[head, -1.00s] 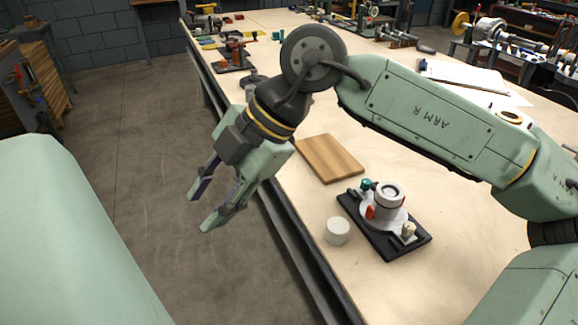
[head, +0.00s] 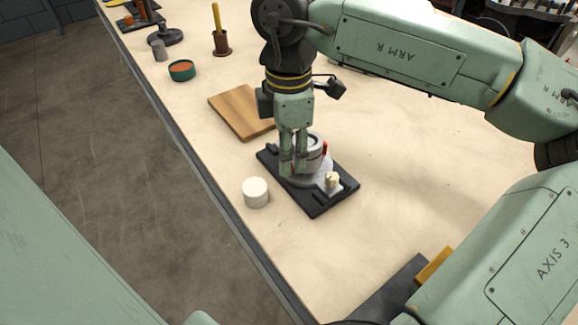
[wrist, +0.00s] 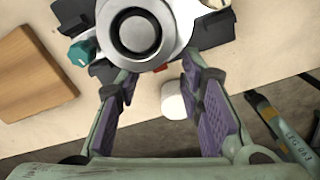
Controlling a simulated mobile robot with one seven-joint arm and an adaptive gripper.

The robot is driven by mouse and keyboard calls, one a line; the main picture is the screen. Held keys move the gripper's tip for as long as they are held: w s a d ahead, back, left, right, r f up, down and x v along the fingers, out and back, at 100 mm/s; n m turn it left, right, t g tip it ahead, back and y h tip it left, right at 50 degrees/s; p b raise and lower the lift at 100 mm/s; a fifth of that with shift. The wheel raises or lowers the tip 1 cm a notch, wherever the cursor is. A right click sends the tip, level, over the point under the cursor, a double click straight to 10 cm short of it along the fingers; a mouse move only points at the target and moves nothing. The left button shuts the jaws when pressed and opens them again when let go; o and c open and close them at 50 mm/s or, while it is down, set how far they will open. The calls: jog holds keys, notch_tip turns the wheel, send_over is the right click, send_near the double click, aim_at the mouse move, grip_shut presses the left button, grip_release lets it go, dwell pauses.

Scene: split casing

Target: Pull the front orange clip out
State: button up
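The round grey-white casing (head: 314,150) stands on a black base plate (head: 318,207). In the wrist view its round top with a dark bore (wrist: 137,35) fills the top middle. An orange-red clip (wrist: 161,68) shows at the casing's near edge in the wrist view, between my fingertips. Another red clip (head: 325,148) shows on the casing's right side in the head view. My gripper (head: 293,170) points down at the casing, and its fingers partly hide it. In the wrist view my gripper (wrist: 160,80) is open, with nothing held between its purple pads.
A white cylinder (head: 256,193) stands left of the base plate, near the table edge. A wooden board (head: 238,113) lies behind. A teal knob (wrist: 80,52) and a cream knob (head: 333,181) sit beside the casing.

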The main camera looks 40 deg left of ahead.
jog(key=shift+f+b, duration=0.35)
jog(key=shift+f, duration=0.8)
jog(key=shift+c, duration=0.5)
grip_shut()
